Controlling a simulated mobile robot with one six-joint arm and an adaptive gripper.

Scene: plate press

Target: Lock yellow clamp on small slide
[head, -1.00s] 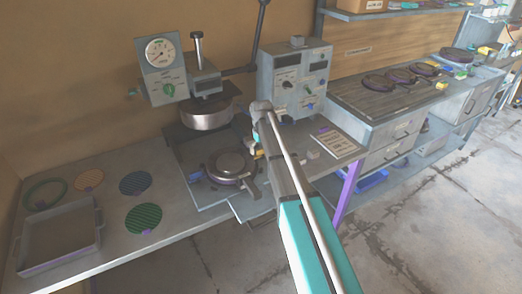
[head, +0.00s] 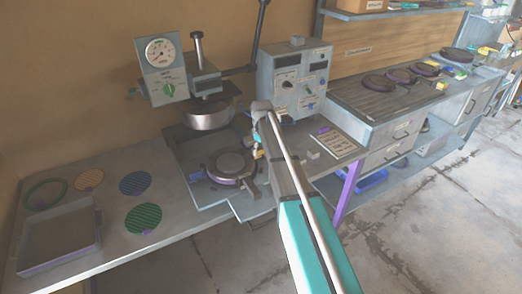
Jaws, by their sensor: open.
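The small slide (head: 212,205) is a grey plate on the bench that runs out in front of the press. A round dark mould with a metallic rim (head: 230,165) sits on it. A small yellow part, which looks like the yellow clamp (head: 257,154), shows at the mould's right side. A blue clamp (head: 196,176) is at its left side. My gripper (head: 257,146) is open beside the yellow part, at the end of my downward-pointing wrist. My arm hides much of it, so I cannot tell whether the fingers touch the clamp, or whether the clamp is locked.
The press (head: 208,113) with its gauge stands behind the mould. A control box (head: 290,80) is behind my arm. A grey tray (head: 60,262) and several coloured round mesh discs lie at left. A drawer bench (head: 390,130) with dark round plates stands at right.

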